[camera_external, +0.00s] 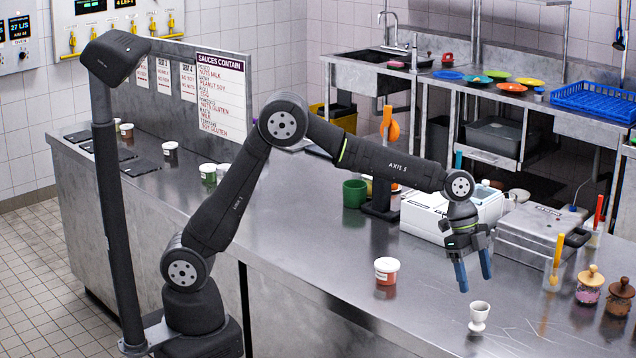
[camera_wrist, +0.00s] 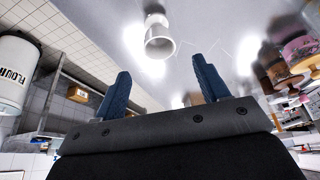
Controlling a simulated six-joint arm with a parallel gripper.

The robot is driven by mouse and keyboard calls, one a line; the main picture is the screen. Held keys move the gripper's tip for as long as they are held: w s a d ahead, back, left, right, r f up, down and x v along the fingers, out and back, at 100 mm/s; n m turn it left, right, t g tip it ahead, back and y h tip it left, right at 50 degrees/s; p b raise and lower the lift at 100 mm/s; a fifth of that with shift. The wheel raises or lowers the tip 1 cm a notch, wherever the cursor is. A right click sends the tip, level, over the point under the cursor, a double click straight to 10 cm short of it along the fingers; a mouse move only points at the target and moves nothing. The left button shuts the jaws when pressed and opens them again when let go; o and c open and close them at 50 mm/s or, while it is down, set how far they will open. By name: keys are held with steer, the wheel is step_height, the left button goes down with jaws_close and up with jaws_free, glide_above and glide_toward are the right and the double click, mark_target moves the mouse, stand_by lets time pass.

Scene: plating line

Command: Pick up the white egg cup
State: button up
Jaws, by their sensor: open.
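The white egg cup (camera_external: 479,316) stands upright on the steel counter (camera_external: 420,300), near its front edge. My gripper (camera_external: 475,285) is above the egg cup and a little behind it, with its blue fingers pointing down. The fingers are apart and nothing is between them. In the wrist view the egg cup (camera_wrist: 159,40) shows beyond the fingertips, between the two fingers of my gripper (camera_wrist: 160,82). The egg cup is clear of both fingers.
A tub with a red label (camera_external: 386,271) stands left of the egg cup. Wood-lidded jars (camera_external: 590,285) and an orange-handled tool in a holder (camera_external: 556,262) stand to the right. The counter around the egg cup is clear.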

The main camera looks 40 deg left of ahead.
mark_target(482, 321)
steer(key=x, duration=0.8)
steer(key=shift+f, duration=0.4)
steer(key=shift+c, duration=0.4)
steer(key=c, duration=1)
